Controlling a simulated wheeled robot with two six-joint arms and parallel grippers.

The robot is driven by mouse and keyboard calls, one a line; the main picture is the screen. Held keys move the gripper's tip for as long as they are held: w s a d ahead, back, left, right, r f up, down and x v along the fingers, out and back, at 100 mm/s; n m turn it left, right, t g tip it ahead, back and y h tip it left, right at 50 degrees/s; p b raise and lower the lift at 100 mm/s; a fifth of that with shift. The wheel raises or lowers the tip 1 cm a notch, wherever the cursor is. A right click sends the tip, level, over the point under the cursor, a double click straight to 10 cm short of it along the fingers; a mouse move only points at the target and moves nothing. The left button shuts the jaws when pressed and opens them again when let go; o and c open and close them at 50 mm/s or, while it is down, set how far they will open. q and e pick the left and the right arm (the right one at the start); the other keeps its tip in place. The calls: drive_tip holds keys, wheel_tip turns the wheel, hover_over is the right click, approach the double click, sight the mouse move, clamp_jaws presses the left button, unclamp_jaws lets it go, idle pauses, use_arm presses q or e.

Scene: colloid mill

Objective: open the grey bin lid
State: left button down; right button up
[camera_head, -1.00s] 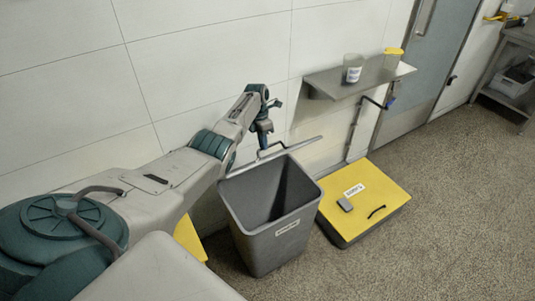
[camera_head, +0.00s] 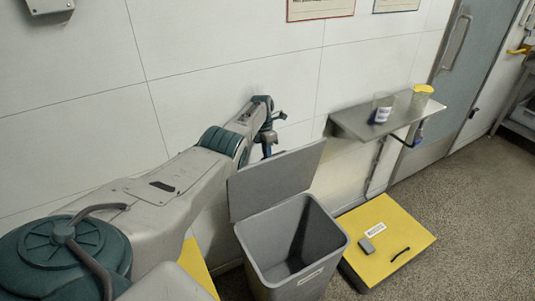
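The lid's handle is hidden. My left gripper (camera_head: 268,145) is at the lid's top edge, on the wall side. Its lower part is hidden behind the lid, so I cannot tell whether its fingers are open or touch the lid. My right gripper is not in view.
A low yellow-topped box (camera_head: 388,238) with a black handle sits right of the bin. A wall shelf (camera_head: 385,117) above it holds a clear labelled cup (camera_head: 382,108) and a yellow-lidded container (camera_head: 420,98). The floor at right is clear. A grey door (camera_head: 440,90) stands beyond.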

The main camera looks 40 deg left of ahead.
use_arm(q)
drive_tip(key=shift+s+d+f, duration=0.2)
drive_tip(key=shift+s+f, duration=0.1)
drive_tip(key=shift+f, duration=0.15)
drive_tip(key=c, duration=1.6)
unclamp_jaws()
drive_tip(key=shift+w, duration=0.1)
drive_tip(key=shift+o, duration=0.6)
drive_tip(key=shift+w+a+f, duration=0.25)
drive_tip(key=shift+w+a, duration=0.05)
drive_tip(key=shift+r, duration=0.35)
wheel_tip(320, 180, up, 7)
drive_tip(key=a, duration=0.1)
drive_tip(key=shift+w+a+f+b, duration=0.15)
drive_tip(key=shift+w+a+b, duration=0.05)
drive_tip(key=shift+w+b, duration=0.1)
